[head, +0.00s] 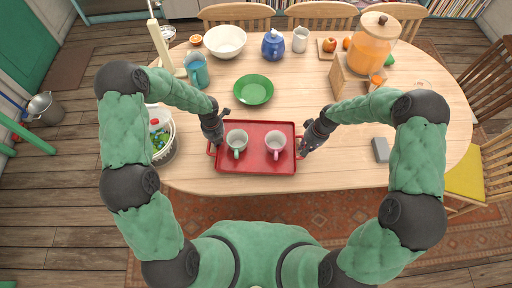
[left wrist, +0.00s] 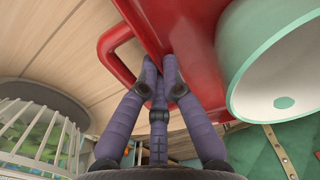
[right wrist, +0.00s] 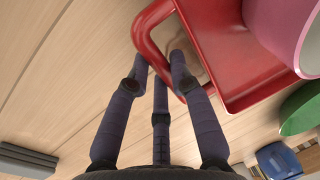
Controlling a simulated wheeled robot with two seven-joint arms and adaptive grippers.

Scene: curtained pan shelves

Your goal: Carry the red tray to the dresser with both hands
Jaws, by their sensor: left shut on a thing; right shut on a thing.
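The red tray (head: 256,165) lies on the near edge of the wooden table, with a handle at each short side. A white-and-green mug (head: 237,140) and a pink mug (head: 275,143) stand on it. My left gripper (head: 214,147) is shut at the tray's left handle; in the left wrist view its fingers (left wrist: 158,75) meet the red rim beside the handle loop. My right gripper (head: 302,148) is shut at the right handle; in the right wrist view its fingers (right wrist: 160,75) are around the handle bar (right wrist: 150,45). I cannot make out the dresser.
A green plate (head: 253,89) lies beyond the tray. A white basket (head: 163,150) stands left of it, and a grey block (head: 380,150) lies to the right. A blue-green jar (head: 197,72) and a drink dispenser (head: 370,45) stand further back. Chairs surround the table.

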